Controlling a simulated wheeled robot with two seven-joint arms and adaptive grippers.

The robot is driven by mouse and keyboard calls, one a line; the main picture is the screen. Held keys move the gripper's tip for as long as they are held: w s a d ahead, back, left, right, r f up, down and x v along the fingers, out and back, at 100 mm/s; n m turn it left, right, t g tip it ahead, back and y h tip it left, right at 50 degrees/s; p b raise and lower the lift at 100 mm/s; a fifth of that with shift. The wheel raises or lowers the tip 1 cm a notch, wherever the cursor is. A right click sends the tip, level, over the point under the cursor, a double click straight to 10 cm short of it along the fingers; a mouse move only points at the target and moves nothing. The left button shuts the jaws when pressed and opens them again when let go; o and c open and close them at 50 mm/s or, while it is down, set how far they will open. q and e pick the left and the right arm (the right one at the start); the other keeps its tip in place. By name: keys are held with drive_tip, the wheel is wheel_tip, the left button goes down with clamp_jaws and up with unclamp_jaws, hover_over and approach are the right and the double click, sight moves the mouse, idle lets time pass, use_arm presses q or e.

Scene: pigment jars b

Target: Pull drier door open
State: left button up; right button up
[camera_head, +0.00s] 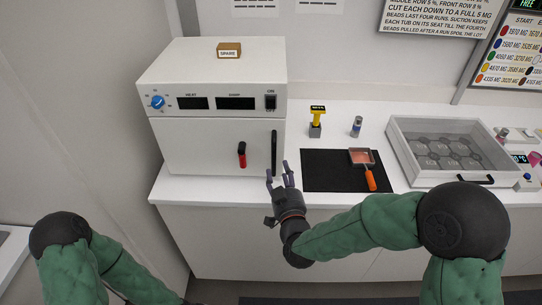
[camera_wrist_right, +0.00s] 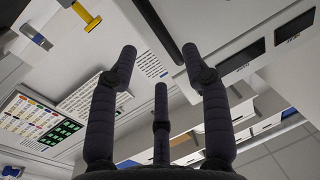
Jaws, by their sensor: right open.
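The white drier (camera_head: 212,112) stands at the left of the counter with its front door (camera_head: 200,146) shut. A black vertical bar handle (camera_head: 274,150) is on the door's right side. A red and black lever (camera_head: 242,155) is left of it. My right gripper (camera_head: 279,177) is open and empty, just below and slightly right of the bar handle, apart from it in the head view. In the right wrist view my gripper's fingers (camera_wrist_right: 160,75) are spread, and the dark bar handle (camera_wrist_right: 158,28) lies beyond them. My left gripper is out of view; only its arm shows.
A "SPARE" block (camera_head: 229,50) sits on the drier. To its right are a yellow-topped tool (camera_head: 317,120), a small vial (camera_head: 357,126), a black mat (camera_head: 318,181) with an orange-handled scoop (camera_head: 369,180), and a clear-lidded tray (camera_head: 408,166). Bare counter borders the mat.

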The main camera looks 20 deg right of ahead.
sight(275, 155)
drive_tip(key=w, duration=0.6)
drive_tip(key=w+b, duration=0.1)
drive_tip(key=w, duration=0.1)
drive_tip(key=shift+w+d, duration=0.4)
clamp_jaws()
